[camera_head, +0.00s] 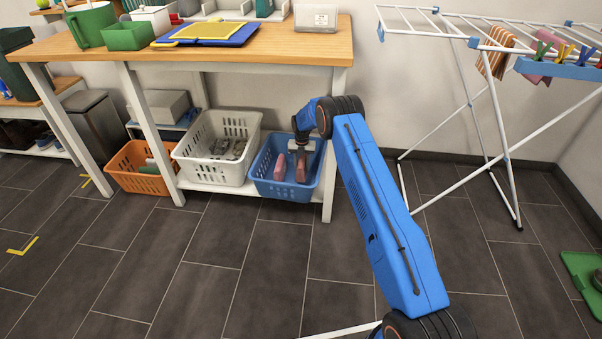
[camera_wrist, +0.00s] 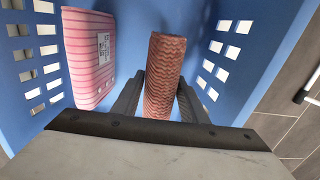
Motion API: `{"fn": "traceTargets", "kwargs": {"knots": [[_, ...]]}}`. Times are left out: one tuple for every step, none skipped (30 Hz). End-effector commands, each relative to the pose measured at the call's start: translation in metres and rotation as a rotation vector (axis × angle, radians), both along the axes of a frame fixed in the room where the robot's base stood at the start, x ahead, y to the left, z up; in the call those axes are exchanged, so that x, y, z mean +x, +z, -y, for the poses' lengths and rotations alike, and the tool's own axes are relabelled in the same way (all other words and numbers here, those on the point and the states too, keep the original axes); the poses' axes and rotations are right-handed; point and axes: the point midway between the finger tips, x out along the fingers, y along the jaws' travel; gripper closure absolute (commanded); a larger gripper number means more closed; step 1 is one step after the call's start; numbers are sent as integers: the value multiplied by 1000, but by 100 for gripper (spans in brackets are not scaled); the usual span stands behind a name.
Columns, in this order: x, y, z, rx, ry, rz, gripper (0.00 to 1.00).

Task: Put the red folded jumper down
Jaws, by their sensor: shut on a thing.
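The red folded jumper (camera_wrist: 165,62) has a zigzag knit pattern. It stands on edge between the two dark fingers of my gripper (camera_wrist: 161,85), which is shut on it. In the head view my gripper (camera_head: 302,146) reaches down into the blue basket (camera_head: 283,190), and the jumper (camera_head: 301,168) shows inside. The basket's perforated walls also surround the jumper in the wrist view (camera_wrist: 215,15). Whether the jumper touches the basket floor cannot be told. A pink striped folded item (camera_wrist: 88,60) with a label stands to its left, apart from it.
A white basket (camera_head: 200,170) and an orange basket (camera_head: 130,178) stand left of the blue one, under a wooden-topped table (camera_head: 300,45). A white drying rack (camera_head: 480,160) stands at the right. Dark floor tiles in front are clear.

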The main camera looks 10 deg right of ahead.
Motion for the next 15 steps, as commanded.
{"fn": "traceTargets", "kwargs": {"knots": [[1, -3, 0, 0, 0, 1, 93], [1, -5, 0, 0, 0, 1, 93], [1, -8, 0, 0, 0, 1, 93], [0, -10, 0, 0, 0, 1, 93], [0, -13, 0, 0, 0, 0, 93], [0, -17, 0, 0, 0, 0, 93], [0, -21, 0, 0, 0, 0, 93], [0, -25, 0, 0, 0, 1, 93], [0, -30, 0, 0, 0, 1, 93], [0, -34, 0, 0, 0, 0, 93], [0, -38, 0, 0, 0, 1, 93], [0, -40, 0, 0, 0, 1, 93], [1, -41, 0, 0, 0, 2, 93], [1, -41, 0, 0, 0, 2, 93], [1, -41, 0, 0, 0, 2, 93]]}}
